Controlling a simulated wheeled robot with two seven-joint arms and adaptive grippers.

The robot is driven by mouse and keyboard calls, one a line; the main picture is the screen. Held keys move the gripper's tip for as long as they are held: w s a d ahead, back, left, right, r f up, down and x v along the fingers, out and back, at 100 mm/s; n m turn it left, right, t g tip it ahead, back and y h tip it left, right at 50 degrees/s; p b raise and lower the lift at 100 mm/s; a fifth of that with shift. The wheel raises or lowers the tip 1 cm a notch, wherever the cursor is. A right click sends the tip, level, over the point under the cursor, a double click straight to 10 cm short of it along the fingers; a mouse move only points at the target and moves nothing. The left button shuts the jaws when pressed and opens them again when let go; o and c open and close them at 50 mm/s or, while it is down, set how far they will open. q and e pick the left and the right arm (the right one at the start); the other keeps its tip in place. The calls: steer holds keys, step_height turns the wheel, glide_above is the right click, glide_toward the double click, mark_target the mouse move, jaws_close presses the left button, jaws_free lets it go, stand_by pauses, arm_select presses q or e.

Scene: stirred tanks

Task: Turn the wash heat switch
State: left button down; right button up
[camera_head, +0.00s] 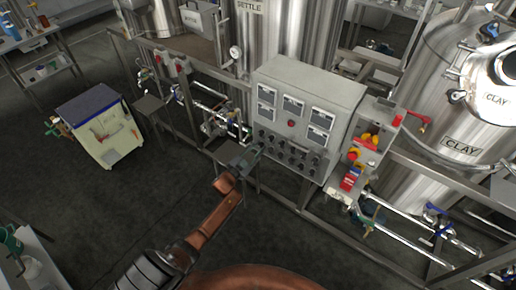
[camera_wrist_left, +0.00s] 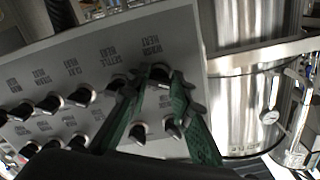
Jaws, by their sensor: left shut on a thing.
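The wash heat switch (camera_wrist_left: 160,73) is a dark knob with a pale pointer on the grey control panel (camera_wrist_left: 40,60). In the wrist view it sits at the end of a row, by a label that seems to read WASH HEAT. My left gripper (camera_wrist_left: 158,82) has its green fingers on either side of this knob and is shut on it. In the head view my left gripper (camera_head: 256,150) reaches the lower left of the panel (camera_head: 312,77) and hides the knob there. My right gripper is in neither view.
Other knobs (camera_wrist_left: 83,96) stand close beside the held one, with more in a second row. Several displays and a red button (camera_head: 291,123) are above them. A small side table (camera_head: 232,155) and pipes stand left of the panel.

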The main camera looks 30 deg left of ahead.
arm_select(q)
steer(key=shift+f, duration=0.1)
steer(key=c, duration=1.7)
jaws_free()
steer(key=s, duration=0.8)
steer(key=s+a, duration=0.1)
steer(key=s, duration=0.3)
